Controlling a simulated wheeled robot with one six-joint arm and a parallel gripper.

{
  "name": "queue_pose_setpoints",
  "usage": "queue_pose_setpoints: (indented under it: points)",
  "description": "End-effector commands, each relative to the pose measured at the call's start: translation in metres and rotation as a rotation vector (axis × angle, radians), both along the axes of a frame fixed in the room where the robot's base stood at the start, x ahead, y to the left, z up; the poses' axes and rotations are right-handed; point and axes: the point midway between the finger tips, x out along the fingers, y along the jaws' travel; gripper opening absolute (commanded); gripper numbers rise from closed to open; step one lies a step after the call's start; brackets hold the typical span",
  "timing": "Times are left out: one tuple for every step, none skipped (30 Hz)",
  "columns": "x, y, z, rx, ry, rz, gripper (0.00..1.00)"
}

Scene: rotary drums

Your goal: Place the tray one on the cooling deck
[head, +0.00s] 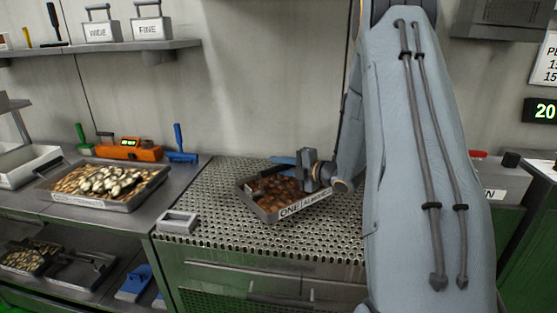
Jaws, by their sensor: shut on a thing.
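Tray one (292,211) is a grey metal tray of brown nuts with a front label that reads "ONE" and a partly legible second word. It is over the perforated cooling deck (215,205), turned at an angle to the deck's edges. I cannot tell whether its whole base rests on the deck. My gripper (308,178) is at the tray's back right side, shut on the tray. My arm comes down from the upper right and hides the deck's right part. The fingertips are too small to see clearly.
A small grey open frame (178,221) sits at the deck's front left corner. Left of the deck, a bench holds another full tray (125,200), an orange device (130,150) and a blue-handled tool (180,148).

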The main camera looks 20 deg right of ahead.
Motion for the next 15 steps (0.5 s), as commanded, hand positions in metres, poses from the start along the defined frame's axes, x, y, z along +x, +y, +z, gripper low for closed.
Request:
queue_pose_setpoints:
  points:
    - [0.000,0.000,-0.002,0.000,-0.003,0.000,0.00]
    - [0.000,0.000,-0.004,0.000,-0.003,0.000,0.00]
    - [0.000,0.000,-0.008,0.001,-0.002,0.001,0.00]
    - [0.000,0.000,-0.012,0.001,0.000,0.001,0.00]
    - [0.000,0.000,-0.016,0.001,0.000,0.001,0.00]
    - [0.000,0.000,-0.021,0.001,-0.001,0.001,0.00]
    - [0.000,0.000,-0.024,0.001,0.000,0.001,0.00]
    - [0.000,0.000,-0.027,0.001,-0.001,0.001,0.00]
    - [0.000,0.000,-0.030,0.001,-0.002,0.001,0.00]
    - [0.000,0.000,-0.033,0.001,-0.002,0.000,0.00]
    - [0.000,0.000,-0.034,0.001,-0.002,0.000,0.00]
    - [0.001,0.000,-0.036,0.000,-0.003,0.000,0.00]
    - [0.001,0.000,-0.037,0.000,-0.004,0.000,0.00]
    - [0.001,0.000,-0.038,0.000,-0.004,0.000,0.00]
    - [0.001,0.000,-0.038,-0.001,-0.005,0.000,0.00]
